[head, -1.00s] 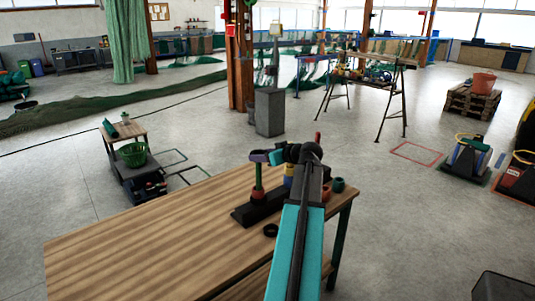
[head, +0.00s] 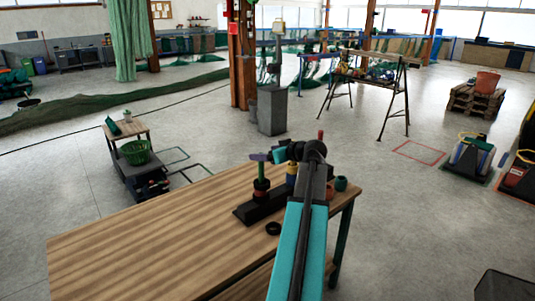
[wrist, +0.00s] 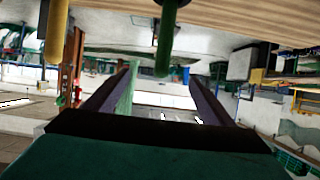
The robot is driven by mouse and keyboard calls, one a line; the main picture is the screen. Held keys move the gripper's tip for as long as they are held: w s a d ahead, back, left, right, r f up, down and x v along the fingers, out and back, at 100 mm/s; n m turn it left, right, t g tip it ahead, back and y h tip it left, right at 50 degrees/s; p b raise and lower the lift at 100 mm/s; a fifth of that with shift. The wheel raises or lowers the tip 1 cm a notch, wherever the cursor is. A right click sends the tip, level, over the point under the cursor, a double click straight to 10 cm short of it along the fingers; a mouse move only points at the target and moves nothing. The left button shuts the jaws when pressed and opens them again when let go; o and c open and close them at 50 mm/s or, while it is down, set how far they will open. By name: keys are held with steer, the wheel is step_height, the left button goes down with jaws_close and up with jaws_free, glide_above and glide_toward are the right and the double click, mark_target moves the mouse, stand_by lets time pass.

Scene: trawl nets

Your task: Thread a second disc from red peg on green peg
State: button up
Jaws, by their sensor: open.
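The green peg (head: 262,171) stands upright on a dark base (head: 250,212) on the wooden table, with a dark and a reddish disc (head: 261,190) around its lower part. A yellow peg (head: 291,170) stands to its right, partly behind my arm. The red peg (head: 320,135) shows only its top beyond my arm; discs on it are hidden. My gripper (head: 258,157) is at the green peg's top, open, with no disc visible in it. In the wrist view the green peg (wrist: 165,40) points down between the open fingers (wrist: 158,92), and the yellow peg (wrist: 57,28) is at upper left.
A loose black ring (head: 273,228) lies on the wooden table (head: 150,240), in front of the base. The table's left half is clear.

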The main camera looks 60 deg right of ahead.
steer(key=b+v, duration=0.2)
steer(key=v, duration=1.1)
steer(key=shift+b, duration=0.35)
steer(key=shift+s+m, duration=0.1)
steer(key=shift+m, duration=0.3)
